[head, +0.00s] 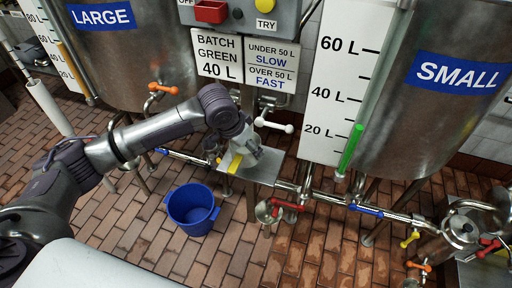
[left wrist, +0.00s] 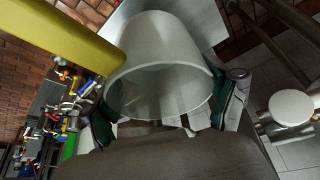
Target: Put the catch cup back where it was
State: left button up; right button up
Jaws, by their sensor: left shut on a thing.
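The catch cup (left wrist: 160,70) is a pale, translucent cup, seen large in the left wrist view between the two green-edged fingers. My left gripper (left wrist: 168,105) is shut on it. In the head view my left gripper (head: 240,150) is over the left part of a small metal shelf (head: 265,170), and the cup is mostly hidden there. The bare metal plate also shows behind the cup in the left wrist view (left wrist: 205,22). I cannot tell whether the cup touches the shelf. A yellow piece (head: 235,163) is beside the gripper. My right gripper is not in view.
A white-handled valve (head: 273,126) stands just above the shelf. A pipe with a red handle (head: 290,205) and a blue handle (head: 366,210) runs right of it. A blue bucket (head: 192,222) stands on the brick floor below. Large steel tanks (head: 135,60) flank the area.

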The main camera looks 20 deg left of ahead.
aim_at(256, 138)
pick_arm(q)
jog(key=w, duration=0.1)
jog(key=w+d, duration=0.1)
jog(key=w, duration=0.1)
jog(key=shift+w+d, duration=0.25)
jog(key=shift+d, duration=0.1)
jog(key=shift+f+b, duration=0.6)
jog(key=shift+f, duration=1.2)
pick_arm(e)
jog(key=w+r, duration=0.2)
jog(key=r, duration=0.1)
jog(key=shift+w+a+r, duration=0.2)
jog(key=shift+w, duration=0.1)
pick_arm(q)
jog(key=o, duration=1.1)
jog(key=shift+o, duration=0.2)
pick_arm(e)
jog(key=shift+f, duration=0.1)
